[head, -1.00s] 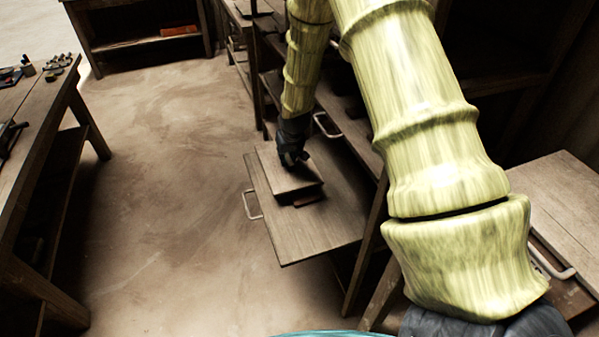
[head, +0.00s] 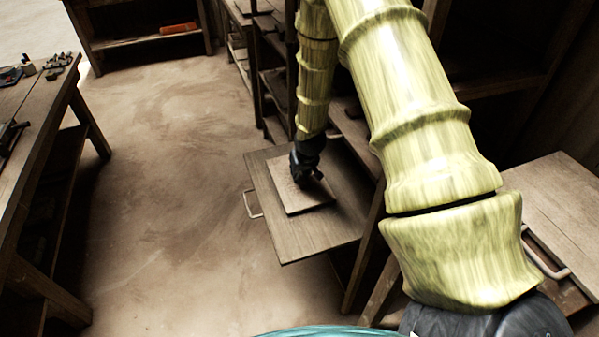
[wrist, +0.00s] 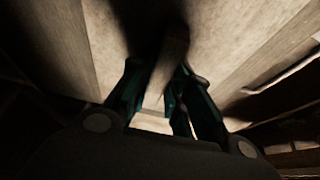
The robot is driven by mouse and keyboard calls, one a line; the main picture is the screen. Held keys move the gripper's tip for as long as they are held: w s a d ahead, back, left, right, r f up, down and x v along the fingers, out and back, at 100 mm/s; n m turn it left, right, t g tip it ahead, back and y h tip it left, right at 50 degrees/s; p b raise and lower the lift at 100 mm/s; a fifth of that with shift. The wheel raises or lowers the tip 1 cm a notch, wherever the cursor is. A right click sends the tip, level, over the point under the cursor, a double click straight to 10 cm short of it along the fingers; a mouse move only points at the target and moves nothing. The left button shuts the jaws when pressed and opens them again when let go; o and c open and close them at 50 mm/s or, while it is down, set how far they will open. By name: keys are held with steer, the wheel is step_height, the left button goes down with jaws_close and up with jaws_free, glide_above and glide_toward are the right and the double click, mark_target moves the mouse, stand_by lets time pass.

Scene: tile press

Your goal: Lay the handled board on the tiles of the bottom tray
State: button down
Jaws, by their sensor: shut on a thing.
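The handled board (head: 293,195) is a flat, pale wooden square over the middle of the pulled-out bottom tray (head: 304,239). It looks nearly level and low, but I cannot tell whether it rests on the tiles. The tiles are hidden under it. My gripper (head: 304,179) is above the board, shut on its handle. In the wrist view, the fingers of my gripper (wrist: 165,95) close around the handle (wrist: 170,62), with the board's pale face (wrist: 110,35) behind them. The handle is hidden in the head view.
The tray's metal pull (head: 252,205) sticks out to the left. A wooden rack (head: 362,240) stands to the right of the tray. A workbench (head: 38,125) with small tools is at the far left. The floor (head: 165,190) between them is clear.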

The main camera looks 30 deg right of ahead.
steer(key=c, duration=1.3)
jaws_free()
steer(key=shift+r, duration=0.4)
steer(key=shift+b+v, duration=0.3)
steer(key=shift+v, duration=5.45)
steer(key=shift+s+a+f, duration=0.1)
steer(key=shift+s+f, duration=0.05)
